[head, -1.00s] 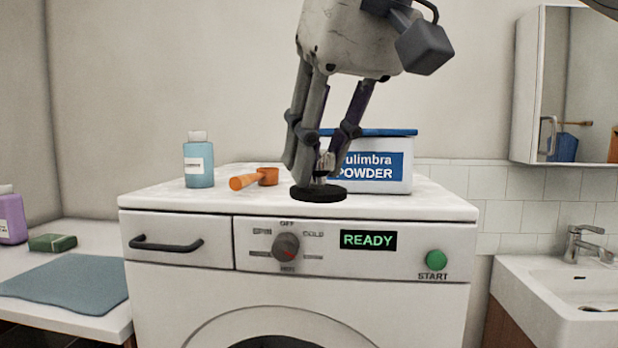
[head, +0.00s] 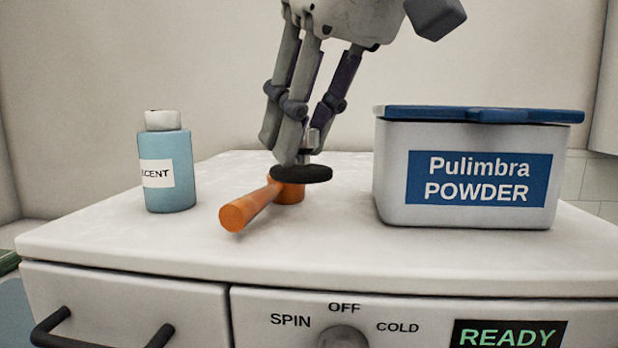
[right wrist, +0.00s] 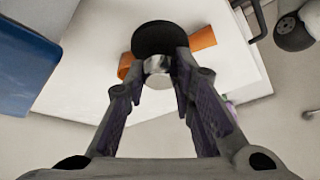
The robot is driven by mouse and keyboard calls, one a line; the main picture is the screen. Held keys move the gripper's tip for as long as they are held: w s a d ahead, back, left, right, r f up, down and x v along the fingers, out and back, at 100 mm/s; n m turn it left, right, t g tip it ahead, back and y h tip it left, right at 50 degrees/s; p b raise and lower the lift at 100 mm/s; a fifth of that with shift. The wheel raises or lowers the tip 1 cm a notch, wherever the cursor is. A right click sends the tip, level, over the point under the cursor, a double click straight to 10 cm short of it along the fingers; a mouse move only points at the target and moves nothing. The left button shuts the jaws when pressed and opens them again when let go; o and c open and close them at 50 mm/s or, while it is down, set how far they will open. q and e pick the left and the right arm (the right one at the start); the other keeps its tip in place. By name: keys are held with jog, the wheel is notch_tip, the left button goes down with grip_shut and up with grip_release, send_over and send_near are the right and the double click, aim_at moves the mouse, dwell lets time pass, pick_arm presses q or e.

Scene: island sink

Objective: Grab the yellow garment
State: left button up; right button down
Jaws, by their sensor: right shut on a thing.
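No yellow garment shows in either view. My right gripper (head: 298,152) is shut on the silver stem of a black disc (head: 302,174), which looks like a plug or stopper. In the right wrist view the silver stem (right wrist: 158,70) sits between the two fingers, with the black disc (right wrist: 158,38) beyond it. In the head view the disc overlaps the cup of an orange scoop (head: 250,208); I cannot tell whether they touch. My left gripper is not in view.
The white washing machine top (head: 110,235) carries a blue scent bottle (head: 170,180) at left and a powder box (head: 465,175) with a blue lid at right. The drawer handle (head: 105,340) and dial (head: 342,337) are on its front. The front left top is clear.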

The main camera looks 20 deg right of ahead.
aim_at(309, 160)
notch_tip(309, 160, down, 5)
jog(key=shift+r, duration=0.15)
jog(key=c, duration=1.3)
grip_release()
jog(key=shift+w, duration=0.1)
jog(key=shift+c, duration=0.2)
